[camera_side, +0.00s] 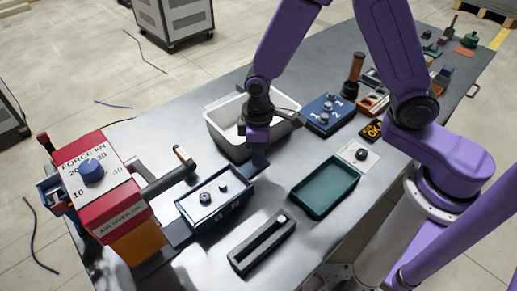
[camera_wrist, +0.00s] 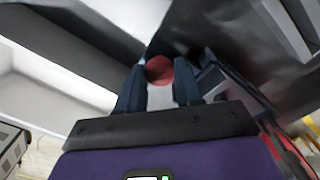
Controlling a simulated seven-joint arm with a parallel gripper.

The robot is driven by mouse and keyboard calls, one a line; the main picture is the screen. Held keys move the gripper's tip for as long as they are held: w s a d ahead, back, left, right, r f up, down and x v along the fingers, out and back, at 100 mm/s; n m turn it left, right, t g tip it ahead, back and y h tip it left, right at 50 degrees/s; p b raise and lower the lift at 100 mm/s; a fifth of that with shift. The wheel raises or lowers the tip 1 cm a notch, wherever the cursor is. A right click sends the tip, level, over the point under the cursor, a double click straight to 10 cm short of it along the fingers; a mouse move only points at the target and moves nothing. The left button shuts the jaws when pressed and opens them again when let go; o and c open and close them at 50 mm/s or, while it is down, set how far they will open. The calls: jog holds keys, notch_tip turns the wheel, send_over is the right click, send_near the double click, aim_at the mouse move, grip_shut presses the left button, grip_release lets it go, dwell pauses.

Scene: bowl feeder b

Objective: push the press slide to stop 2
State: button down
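My gripper (camera_side: 258,165) points down over the table, between the light bin and the blue tray. In the wrist view my fingers (camera_wrist: 160,88) stand apart, with a round red thing (camera_wrist: 159,69) between their tips. I cannot tell whether they grip it; the side view does not show it. The red press (camera_side: 105,185) with a blue knob and force scale stands at the left. A dark slotted slide unit (camera_side: 258,246) with a pale knob (camera_side: 282,217) at its far end lies in front. I cannot tell whether this is the press slide, and no stop numbers are readable on it.
The blue tray (camera_side: 186,211) holds small round parts beside the press. The light bin (camera_side: 221,117) stands behind my gripper. A green tray (camera_side: 300,199) is to the right. A blue box (camera_side: 333,121) with knobs and several tools fill the back right. Bare table lies between the trays.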

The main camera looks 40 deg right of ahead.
jog(key=a, duration=2.1)
jog(key=shift+a, duration=0.2)
jog(key=c, duration=0.7)
grip_release()
jog(key=shift+c, duration=0.2)
jog(key=shift+d, duration=0.1)
jog(key=shift+d, duration=0.1)
jog(key=d, duration=2.1)
jog(key=shift+w+d, duration=0.15)
jog(key=shift+d, duration=0.05)
notch_tip(320, 180, up, 17)
jog(key=shift+n, duration=0.4)
jog(key=shift+s+d, duration=0.45)
jog(key=shift+s, duration=0.35)
jog(key=shift+s+d, duration=0.45)
jog(key=shift+s, duration=0.3)
jog(key=shift+s+d, duration=0.45)
jog(key=shift+s, duration=0.35)
